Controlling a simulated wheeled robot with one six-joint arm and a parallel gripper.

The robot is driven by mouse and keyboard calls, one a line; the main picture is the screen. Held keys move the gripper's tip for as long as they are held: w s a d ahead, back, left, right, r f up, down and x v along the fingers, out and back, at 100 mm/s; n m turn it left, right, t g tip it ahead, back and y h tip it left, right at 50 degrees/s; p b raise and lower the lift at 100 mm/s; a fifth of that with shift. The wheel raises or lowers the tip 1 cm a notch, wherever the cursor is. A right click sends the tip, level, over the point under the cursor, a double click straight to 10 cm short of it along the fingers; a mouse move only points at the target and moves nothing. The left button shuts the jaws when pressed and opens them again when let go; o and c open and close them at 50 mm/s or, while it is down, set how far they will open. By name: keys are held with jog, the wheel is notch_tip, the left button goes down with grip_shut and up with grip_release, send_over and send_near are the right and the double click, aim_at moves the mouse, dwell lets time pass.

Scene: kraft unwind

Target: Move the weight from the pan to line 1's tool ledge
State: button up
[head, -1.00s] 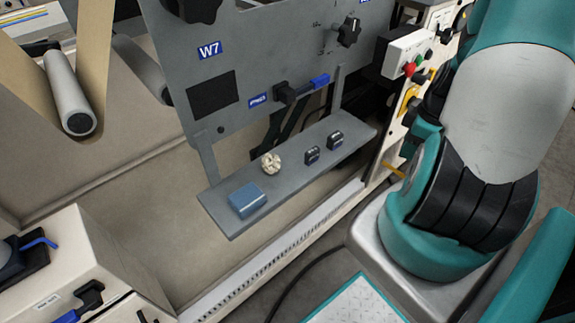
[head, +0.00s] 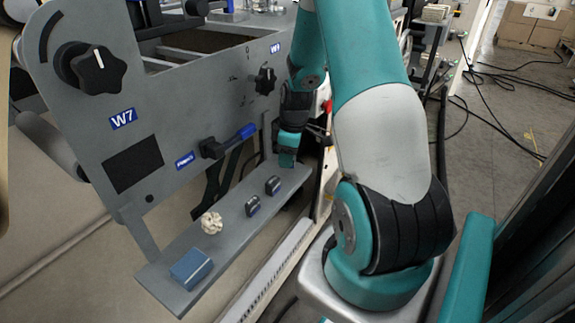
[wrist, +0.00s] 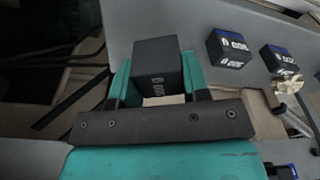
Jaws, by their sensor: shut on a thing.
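The weight (wrist: 157,64), a dark block with a pale marking, is between the teal fingers of my gripper (wrist: 156,80) in the wrist view. My gripper is shut on it. In the head view my gripper (head: 287,156) is at the far right end of a grey ledge (head: 222,238) under the W7 panel. The weight cannot be made out there, and I cannot tell whether it touches the ledge. Two similar dark blocks, a nearer one (head: 253,206) and a farther one (head: 273,185), stand on the ledge. The pan is not identifiable in these views.
A cream knotted lump (head: 211,222) and a blue box (head: 191,269) also sit on the ledge, towards its near end. The panel (head: 180,115), with knobs and a blue-handled lever (head: 230,142), rises behind the ledge. Bare ledge shows between the lump and the box.

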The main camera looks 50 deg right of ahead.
notch_tip(320, 180, down, 4)
jog(key=shift+r+b, duration=0.2)
jog(key=shift+b, duration=0.2)
jog(key=shift+r, duration=0.1)
jog(key=o, duration=1.3)
jog(key=shift+c, duration=0.2)
jog(key=r+p, duration=0.1)
jog(key=r, duration=0.3)
jog(key=s+r, duration=0.1)
jog(key=r, duration=0.3)
jog(key=r+p, duration=0.1)
jog(key=r, duration=0.3)
jog(key=shift+s+d+p, duration=0.25)
jog(key=shift+d+p, duration=0.05)
jog(key=shift+d, duration=0.05)
